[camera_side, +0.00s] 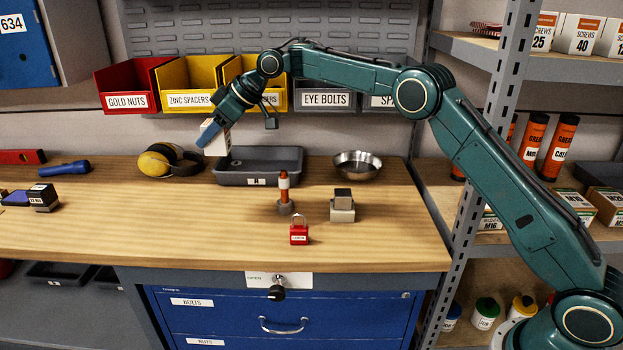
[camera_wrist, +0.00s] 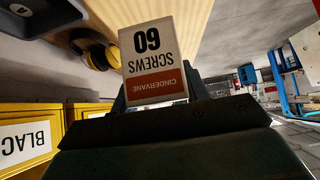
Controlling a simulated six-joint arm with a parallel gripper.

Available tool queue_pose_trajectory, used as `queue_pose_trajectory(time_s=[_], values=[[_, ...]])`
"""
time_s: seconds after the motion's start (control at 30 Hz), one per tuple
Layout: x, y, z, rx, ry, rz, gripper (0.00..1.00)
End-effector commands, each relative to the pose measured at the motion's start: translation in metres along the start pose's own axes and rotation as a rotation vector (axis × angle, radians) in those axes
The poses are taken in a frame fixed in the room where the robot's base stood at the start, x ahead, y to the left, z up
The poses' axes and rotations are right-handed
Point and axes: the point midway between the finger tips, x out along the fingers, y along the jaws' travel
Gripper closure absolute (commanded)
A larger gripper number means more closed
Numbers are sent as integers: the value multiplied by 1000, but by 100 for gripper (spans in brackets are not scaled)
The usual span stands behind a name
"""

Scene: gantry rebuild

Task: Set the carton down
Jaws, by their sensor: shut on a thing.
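A white carton (camera_side: 216,141) with an orange band is held in my gripper (camera_side: 207,134), above the back of the wooden bench (camera_side: 120,225). In the wrist view the carton (camera_wrist: 151,50) reads "SCREWS 60" and "CINDERVANE", upside down in the picture. My gripper is shut on the carton; in the side view a blue fingertip covers part of it. The carton appears raised and tilted, near the left end of a grey tray (camera_side: 228,179). The gap between its underside and the tray is hard to judge.
Yellow ear defenders (camera_side: 155,165) lie left of the tray, and a metal bowl (camera_side: 357,165) sits to its right. A red padlock (camera_side: 299,233), an orange-topped post (camera_side: 284,190) and a grey block (camera_side: 342,208) stand in front. Bins (camera_side: 127,86) hang behind.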

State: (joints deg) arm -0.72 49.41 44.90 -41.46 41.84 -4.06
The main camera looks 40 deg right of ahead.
Motion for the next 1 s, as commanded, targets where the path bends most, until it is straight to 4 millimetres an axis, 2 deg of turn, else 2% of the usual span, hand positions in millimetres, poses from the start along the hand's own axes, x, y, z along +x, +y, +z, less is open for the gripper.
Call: queue_pose_trajectory(time_s=[0.6,1.0], values=[[72,0,72,0,0,0,85],[81,0,81,0,1,0,85]])
